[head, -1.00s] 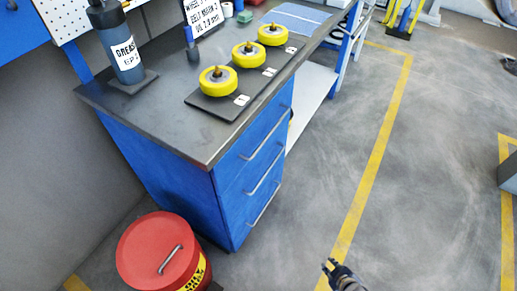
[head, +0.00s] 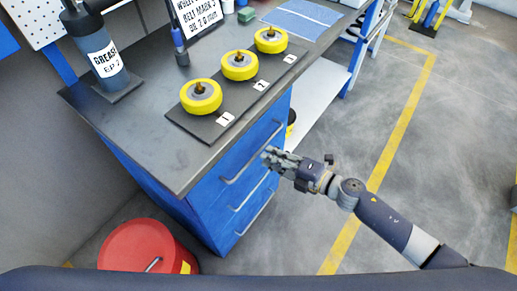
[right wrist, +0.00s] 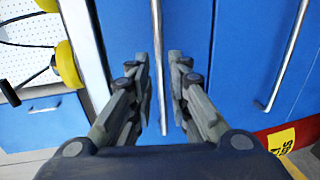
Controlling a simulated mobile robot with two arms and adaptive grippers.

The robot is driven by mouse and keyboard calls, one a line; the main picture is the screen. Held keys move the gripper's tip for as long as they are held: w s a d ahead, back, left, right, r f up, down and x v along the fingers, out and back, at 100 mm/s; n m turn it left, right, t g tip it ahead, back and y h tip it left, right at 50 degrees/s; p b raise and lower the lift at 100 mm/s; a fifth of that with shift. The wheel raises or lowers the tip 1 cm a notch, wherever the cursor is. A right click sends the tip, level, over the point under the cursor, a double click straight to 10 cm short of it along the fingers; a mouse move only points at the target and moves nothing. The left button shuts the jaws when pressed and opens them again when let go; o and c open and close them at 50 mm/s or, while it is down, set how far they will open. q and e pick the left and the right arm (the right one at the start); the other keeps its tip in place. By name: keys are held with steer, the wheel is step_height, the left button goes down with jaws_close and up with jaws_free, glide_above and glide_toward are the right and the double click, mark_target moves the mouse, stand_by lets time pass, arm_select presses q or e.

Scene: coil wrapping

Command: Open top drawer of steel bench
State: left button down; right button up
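The steel bench (head: 140,125) has a dark grey top and blue drawers at its right end. The top drawer (head: 222,189) is closed, with a silver bar handle (head: 250,157) across its front. My right gripper (head: 268,157) is just in front of this handle, near its far end. In the right wrist view the gripper (right wrist: 159,70) is open, with its fingers on either side of the top handle (right wrist: 157,50). A gap shows on both sides of the bar, so it is not clamped. My left gripper is out of view.
Two lower drawers have handles of their own (head: 250,192); one also shows in the right wrist view (right wrist: 285,60). A red oil bin (head: 140,248) stands by the bench's near corner. Yellow wheels (head: 201,97) sit on the bench top.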

mark_target(259, 150)
steer(key=x, duration=0.5)
steer(key=shift+w, duration=0.15)
jaws_close()
